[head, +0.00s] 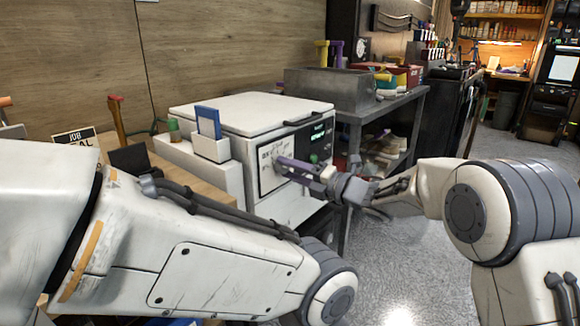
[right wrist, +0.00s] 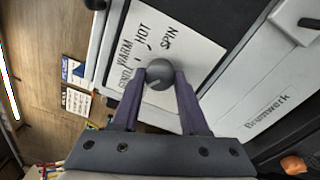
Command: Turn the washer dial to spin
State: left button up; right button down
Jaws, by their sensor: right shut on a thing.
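The white washer (head: 235,108) stands on the bench in the middle of the head view, with its control panel facing right. Its round grey dial (right wrist: 159,73) sits on a white label plate (right wrist: 190,38) that reads WARM, HOT and SPIN, plus one partly covered word. My right gripper (head: 284,165) reaches the panel from the right. In the right wrist view its purple fingers are shut on the dial, one on each side. The dial carries a short light line, but which word it points to is unclear. My left gripper is out of view; only its arm shows.
A blue item in a white holder (head: 211,147) stands at the washer's near left. A grey metal bin (head: 330,88) rests on the grey table behind. My left arm crosses the foreground. Open floor (head: 405,270) lies to the right.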

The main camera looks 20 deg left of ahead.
jog(key=m+p, duration=0.8)
jog(key=m, duration=0.5)
jog(key=m+t+p, duration=0.1)
jog(key=m+p, duration=0.7)
jog(key=m, duration=0.5)
jog(key=shift+h, duration=0.3)
jog(key=shift+m+p, duration=0.65)
jog(key=shift+m, duration=0.25)
jog(key=shift+f+m, duration=0.1)
jog(key=shift+m, duration=0.2)
jog(key=shift+c, duration=2.1)
grip_release()
jog(key=shift+t, duration=0.3)
jog(key=shift+s, duration=0.1)
